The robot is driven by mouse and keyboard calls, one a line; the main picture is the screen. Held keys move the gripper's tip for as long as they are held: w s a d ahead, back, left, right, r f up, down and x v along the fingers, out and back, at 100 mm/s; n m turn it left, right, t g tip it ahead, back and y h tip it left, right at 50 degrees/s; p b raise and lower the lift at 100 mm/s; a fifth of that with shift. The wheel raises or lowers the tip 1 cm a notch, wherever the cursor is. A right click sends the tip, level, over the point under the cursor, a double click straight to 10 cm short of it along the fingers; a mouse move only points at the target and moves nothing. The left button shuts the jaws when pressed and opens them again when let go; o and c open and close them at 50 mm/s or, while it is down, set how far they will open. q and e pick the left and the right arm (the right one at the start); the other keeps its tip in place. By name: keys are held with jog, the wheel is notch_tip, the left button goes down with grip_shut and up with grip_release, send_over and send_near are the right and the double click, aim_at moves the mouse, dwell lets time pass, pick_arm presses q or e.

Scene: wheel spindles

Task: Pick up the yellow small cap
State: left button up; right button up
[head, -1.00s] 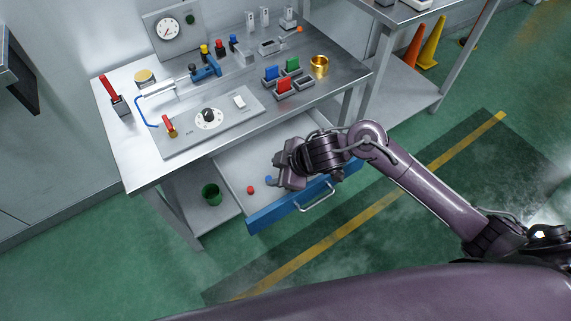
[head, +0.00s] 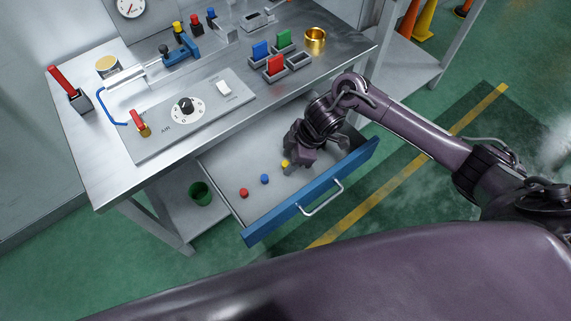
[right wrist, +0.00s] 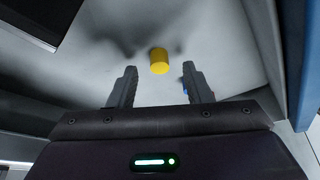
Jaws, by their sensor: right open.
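The yellow small cap (head: 285,163) lies on the floor of the open drawer (head: 235,178). My right gripper (head: 291,167) is down inside the drawer, right by the cap in the head view. In the right wrist view the yellow cap (right wrist: 159,61) stands ahead of the gap between the two fingers (right wrist: 158,86). The fingers are spread apart with nothing between them. A blue bit shows behind the right-hand finger. The left gripper is not in view.
A red cap (head: 244,193) and a blue cap (head: 264,179) lie in the drawer to the left. The drawer's blue front (head: 310,195) and the workbench edge above bound the space. A green bin (head: 200,193) stands on the lower shelf.

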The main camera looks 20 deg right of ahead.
jog(key=shift+x, duration=0.85)
jog(key=shift+c, duration=0.4)
grip_shut()
